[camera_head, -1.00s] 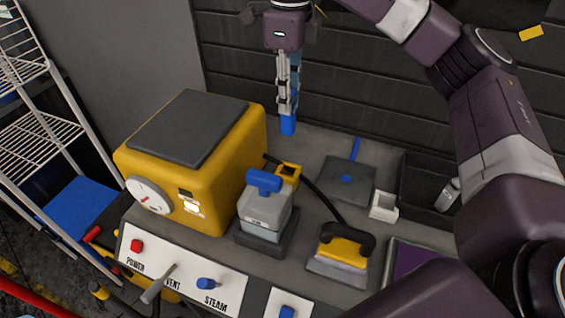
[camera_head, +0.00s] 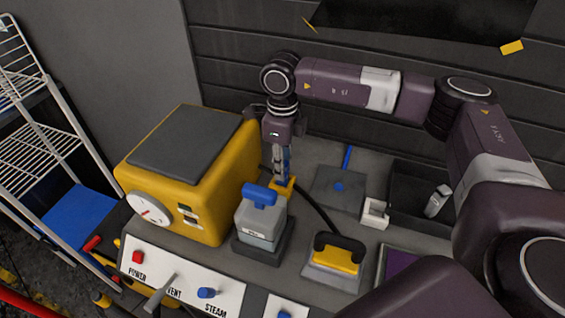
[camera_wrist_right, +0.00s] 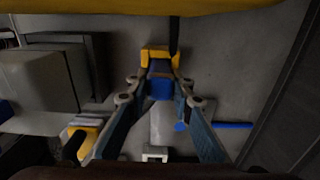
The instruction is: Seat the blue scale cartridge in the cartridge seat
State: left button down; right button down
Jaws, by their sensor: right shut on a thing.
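The blue scale cartridge (camera_wrist_right: 160,86) is between the fingertips of my right gripper (camera_head: 284,172), which is shut on it. The gripper points down at the yellow cartridge seat (camera_head: 288,188), beside the yellow machine. In the right wrist view the yellow seat (camera_wrist_right: 160,53) is right at the cartridge's end, and the two line up. The fingers hide most of the cartridge in the head view. I cannot tell how deep it sits in the seat. My left gripper is not in view.
The yellow machine (camera_head: 212,190) stands close left of the gripper. A grey canister with a blue handle (camera_head: 260,215) stands just in front of the seat. A black cable (camera_head: 312,205) runs beside it. A yellow-and-black hand tool (camera_head: 338,258) and a white block (camera_head: 375,212) lie to the right.

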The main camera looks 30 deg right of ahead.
jog(key=shift+f+b, duration=0.2)
jog(key=shift+b, duration=0.1)
jog(key=c, duration=1.7)
grip_release()
jog(key=shift+r, duration=0.1)
